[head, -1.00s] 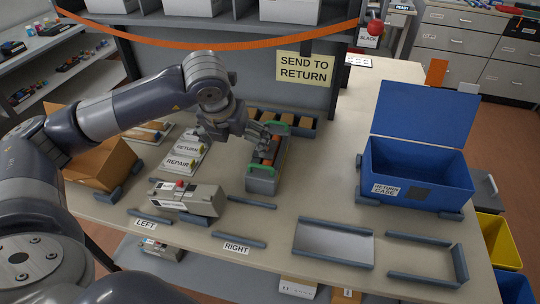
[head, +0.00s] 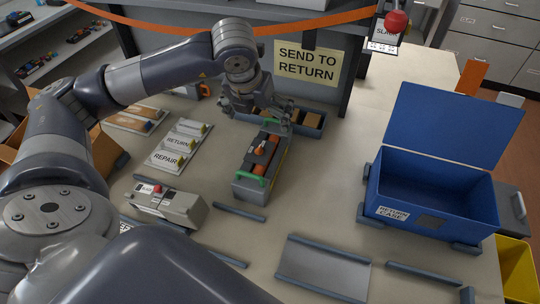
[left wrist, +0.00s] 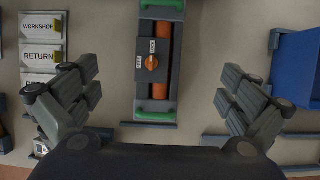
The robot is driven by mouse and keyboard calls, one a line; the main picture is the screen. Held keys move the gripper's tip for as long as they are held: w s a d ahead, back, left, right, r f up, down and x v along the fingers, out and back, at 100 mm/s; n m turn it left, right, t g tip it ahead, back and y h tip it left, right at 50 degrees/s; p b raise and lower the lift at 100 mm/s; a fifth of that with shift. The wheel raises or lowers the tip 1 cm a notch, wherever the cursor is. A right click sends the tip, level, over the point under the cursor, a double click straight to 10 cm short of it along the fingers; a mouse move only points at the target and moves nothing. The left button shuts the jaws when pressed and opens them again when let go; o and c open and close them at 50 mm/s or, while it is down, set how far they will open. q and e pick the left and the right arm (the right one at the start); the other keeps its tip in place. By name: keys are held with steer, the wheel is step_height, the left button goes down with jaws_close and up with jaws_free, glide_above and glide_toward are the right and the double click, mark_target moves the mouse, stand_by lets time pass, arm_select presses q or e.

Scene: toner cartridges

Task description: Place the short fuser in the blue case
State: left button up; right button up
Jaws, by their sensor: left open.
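The fuser (head: 262,165), a long grey unit with an orange roller and green end handles, lies on the table in the head view. In the left wrist view the fuser (left wrist: 156,85) runs upright through the upper middle, with an orange knob on a dark block. My left gripper (head: 260,115) is open and empty over the fuser's far end; its fingers stand wide apart, one to each side of the fuser in the wrist view. The blue case (head: 432,208) stands at the right with its lid up and looks empty. My right gripper is not in view.
A grey unit with a red knob (head: 170,206) sits left of the fuser. RETURN and REPAIR plates (head: 178,146) lie behind it. A divided bin (head: 310,122) stands beyond the fuser. A low-railed tray (head: 322,268) lies in front. Bare table separates the fuser and blue case.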

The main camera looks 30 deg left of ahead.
arm_select(q)
step_height(320, 180, down, 4)
steer(key=s+b, duration=0.1)
steer(key=b, duration=0.8)
glide_toward(263, 154)
steer(key=shift+x, duration=1.2)
steer(key=p+x, duration=0.1)
steer(key=x, duration=0.4)
steer(key=shift+w+a, duration=0.1)
steer(key=shift+w, duration=0.05)
steer(key=shift+w+f+p, duration=0.1)
steer(key=shift+f+p, duration=0.25)
steer(key=shift+f, duration=0.25)
steer(key=p+x, duration=0.1)
steer(key=x, duration=0.3)
steer(key=shift+f, duration=0.2)
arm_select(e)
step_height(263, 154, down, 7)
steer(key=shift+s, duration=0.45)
arm_select(q)
steer(key=shift+c, duration=0.6)
steer(key=c, duration=1.8)
steer(key=shift+r, duration=0.2)
steer(key=shift+c, duration=1)
